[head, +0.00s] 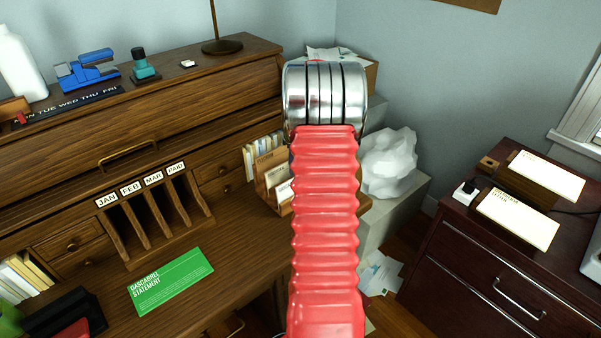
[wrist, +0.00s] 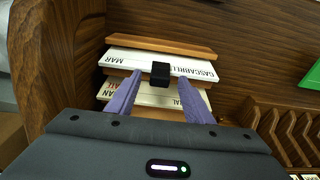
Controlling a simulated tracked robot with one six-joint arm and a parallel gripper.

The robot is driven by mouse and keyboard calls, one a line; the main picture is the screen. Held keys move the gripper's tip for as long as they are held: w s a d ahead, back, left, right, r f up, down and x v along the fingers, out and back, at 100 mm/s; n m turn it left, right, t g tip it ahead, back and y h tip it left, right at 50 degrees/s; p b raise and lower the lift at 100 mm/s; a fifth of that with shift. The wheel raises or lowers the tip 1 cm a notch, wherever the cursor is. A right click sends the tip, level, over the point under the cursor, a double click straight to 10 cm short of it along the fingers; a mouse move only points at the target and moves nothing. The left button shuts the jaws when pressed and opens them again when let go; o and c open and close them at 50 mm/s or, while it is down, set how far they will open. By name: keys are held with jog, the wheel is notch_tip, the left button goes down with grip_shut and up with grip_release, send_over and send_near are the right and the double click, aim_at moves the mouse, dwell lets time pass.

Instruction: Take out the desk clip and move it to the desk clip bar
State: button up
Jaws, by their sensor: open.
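In the wrist view, my gripper (wrist: 160,77) has its two purple fingers apart, over a wooden letter rack (wrist: 165,46) that holds white letters. A small black block (wrist: 160,72), which may be the desk clip, shows between the fingertips in front of a letter (wrist: 190,66) marked MAR; I cannot tell whether the fingers touch it. In the head view, a black strip (head: 75,103) with weekday names, perhaps the clip bar, lies on the desk's upper shelf, with a small red piece (head: 21,118) at its left end. My red arm hides part of the rack (head: 262,180).
A blue hole punch (head: 88,70), a teal stamp (head: 144,64) and a white bottle (head: 18,62) stand on the upper shelf. Labelled slots (head: 150,215) and a green statement (head: 170,280) are on the desk. A dark cabinet (head: 490,250) stands at right.

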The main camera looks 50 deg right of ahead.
jog(key=shift+c, duration=0.5)
jog(key=c, duration=1)
notch_tip(320, 180, up, 10)
dwell(0.5)
jog(key=o, duration=0.4)
jog(key=shift+c, duration=0.2)
grip_shut()
